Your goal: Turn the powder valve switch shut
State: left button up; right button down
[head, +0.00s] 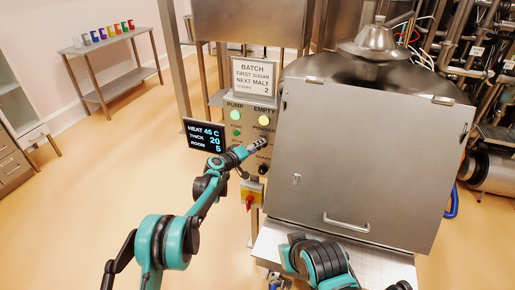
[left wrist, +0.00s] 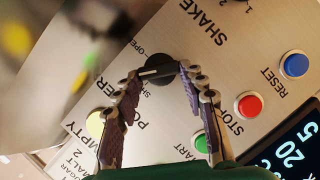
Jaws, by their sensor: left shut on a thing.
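The powder valve switch (left wrist: 158,68) is a round black knob with a pale bar across it, on the steel control panel (left wrist: 225,75) beside the "POWDER" lettering in the left wrist view. My left gripper (left wrist: 162,72) has its two fingertips closed on the knob from both sides. In the head view the left gripper (head: 262,143) reaches the panel just below the "POWDER" label and hides the knob. Which way the knob points is hard to tell. My right arm shows at the bottom of the head view, but its gripper is not in view.
Near the knob are a lit yellow lamp (left wrist: 96,124), a green button (left wrist: 199,141), a red stop button (left wrist: 249,104) and a blue reset button (left wrist: 294,65). A second black knob (head: 263,169) and a red-yellow switch (head: 251,196) sit below. The hopper cabinet (head: 370,160) stands close right.

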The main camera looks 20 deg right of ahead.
pick_arm(q)
jog(key=n+h+b, duration=0.1)
jog(key=n, duration=0.1)
jog(key=f+n+h+b, duration=0.1)
jog(key=n, duration=0.2)
jog(key=shift+a+h, duration=0.15)
jog(key=shift+h, duration=0.15)
dwell(0.4)
jog(key=o, duration=1.2)
jog(key=shift+w, duration=0.1)
jog(key=shift+c, duration=0.2)
jog(key=shift+r+t, duration=0.1)
jog(key=shift+t, duration=0.2)
jog(key=v, duration=1.2)
